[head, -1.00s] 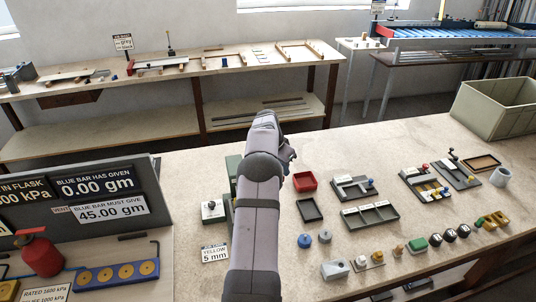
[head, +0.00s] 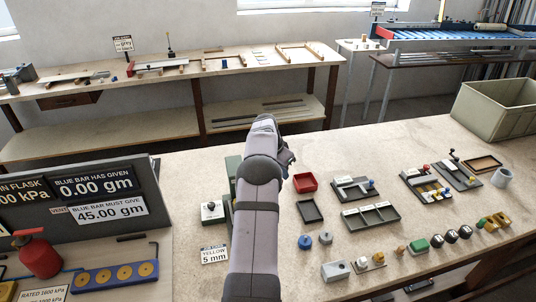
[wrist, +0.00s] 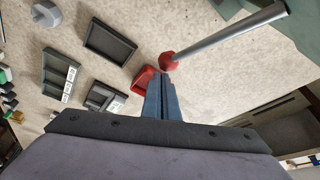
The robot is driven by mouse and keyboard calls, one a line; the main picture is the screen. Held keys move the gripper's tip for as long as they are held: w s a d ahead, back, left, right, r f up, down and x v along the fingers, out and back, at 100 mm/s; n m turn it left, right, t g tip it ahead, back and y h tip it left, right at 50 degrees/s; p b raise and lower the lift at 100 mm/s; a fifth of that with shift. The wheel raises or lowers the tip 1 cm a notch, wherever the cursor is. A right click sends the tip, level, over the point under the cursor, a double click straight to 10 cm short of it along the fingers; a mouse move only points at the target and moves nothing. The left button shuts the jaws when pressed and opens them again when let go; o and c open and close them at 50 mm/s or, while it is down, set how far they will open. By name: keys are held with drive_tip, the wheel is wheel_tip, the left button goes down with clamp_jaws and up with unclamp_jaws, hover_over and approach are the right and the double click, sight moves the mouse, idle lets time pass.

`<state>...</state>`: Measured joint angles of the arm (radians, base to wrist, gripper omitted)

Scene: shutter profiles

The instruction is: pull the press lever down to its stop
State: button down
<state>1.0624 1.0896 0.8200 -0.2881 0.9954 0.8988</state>
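The press lever (wrist: 225,33) shows in the wrist view as a grey rod slanting in from the upper right, ending in a red knob (wrist: 168,61). My gripper (wrist: 163,78) has its two blue fingers side by side with no clear gap. The knob lies just beyond the fingertips in the picture; I cannot tell whether they touch. A green press body (wrist: 300,22) fills the upper right corner there. In the head view my arm hides the lever and most of the green press (head: 232,168); only the edge of my gripper (head: 290,157) shows.
A red tray (head: 304,182) and a dark tray (head: 310,211) lie right of my arm, with several fixtures and knobs further right. A sign panel (head: 130,236) stands at the left.

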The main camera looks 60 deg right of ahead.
drive_tip(key=shift+a+f, duration=0.1)
drive_tip(key=shift+f, duration=0.2)
wheel_tip(320, 180, up, 16)
drive_tip(key=p, duration=1)
drive_tip(key=shift+r, duration=0.15)
idle(1.0)
drive_tip(key=shift+w, duration=0.1)
idle(0.9)
